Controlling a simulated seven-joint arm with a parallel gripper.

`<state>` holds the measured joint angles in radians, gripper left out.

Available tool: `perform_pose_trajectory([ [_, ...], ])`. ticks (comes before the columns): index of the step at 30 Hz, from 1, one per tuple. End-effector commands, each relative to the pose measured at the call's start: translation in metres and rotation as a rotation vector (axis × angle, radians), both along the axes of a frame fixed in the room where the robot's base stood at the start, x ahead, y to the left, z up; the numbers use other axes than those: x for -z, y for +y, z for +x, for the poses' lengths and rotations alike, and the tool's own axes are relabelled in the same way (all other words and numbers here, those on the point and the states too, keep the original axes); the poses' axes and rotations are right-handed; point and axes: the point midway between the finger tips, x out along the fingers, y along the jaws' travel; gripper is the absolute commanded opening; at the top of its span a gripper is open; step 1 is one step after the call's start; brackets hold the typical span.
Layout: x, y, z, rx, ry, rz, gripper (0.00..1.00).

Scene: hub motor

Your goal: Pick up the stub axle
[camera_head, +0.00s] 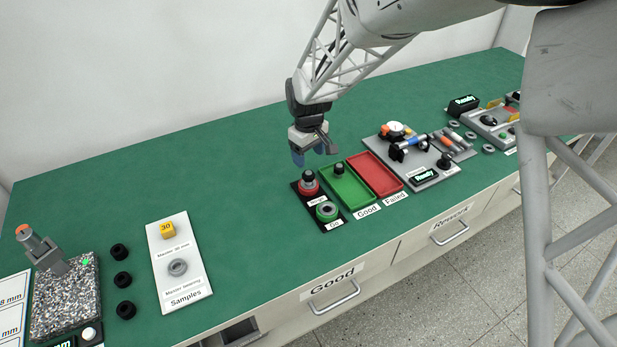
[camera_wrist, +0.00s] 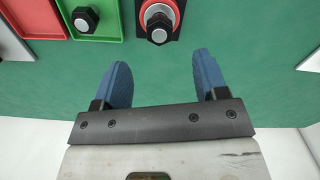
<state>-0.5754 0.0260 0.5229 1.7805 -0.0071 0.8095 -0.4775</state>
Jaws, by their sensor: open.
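One stub axle, a dark part with a metal stud, stands in the red ring of the gauge block (camera_head: 308,177); it shows top centre in the wrist view (camera_wrist: 158,22). A similar stub axle (camera_head: 339,169) stands in the green tray, also seen top left in the wrist view (camera_wrist: 85,18). My gripper (camera_head: 311,154) is open and empty above the table, just behind the gauge block. In the wrist view, its blue fingers (camera_wrist: 162,65) are spread, with the red-ring axle beyond their tips, apart from them.
The green Good tray (camera_head: 355,196) and red Failed tray (camera_head: 381,177) lie right of the gauge block. The block's front ring is green (camera_head: 327,211). The green table behind the block is clear.

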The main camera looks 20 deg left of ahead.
Motion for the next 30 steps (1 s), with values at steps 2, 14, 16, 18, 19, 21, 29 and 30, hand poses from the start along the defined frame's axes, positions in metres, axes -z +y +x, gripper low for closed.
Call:
perform_pose_trajectory([
  [2, 0.001, 0.0, 0.0, 0.0, 0.0, 0.0, 0.67],
  [14, 0.025, 0.0, 0.001, 0.001, 0.0, 0.0, 0.67],
  [16, 0.026, 0.0, 0.001, 0.001, 0.0, 0.0, 0.67],
  [18, 0.026, 0.0, 0.0, 0.001, 0.0, 0.0, 0.67],
  [19, 0.026, 0.0, 0.0, 0.001, 0.0, 0.0, 0.67],
  [21, 0.026, 0.0, 0.0, 0.001, 0.0, 0.0, 0.67],
  [29, 0.037, 0.0, 0.001, 0.001, 0.002, -0.001, 0.67],
  [30, 0.041, 0.001, 0.001, 0.001, 0.002, -0.001, 0.67],
])
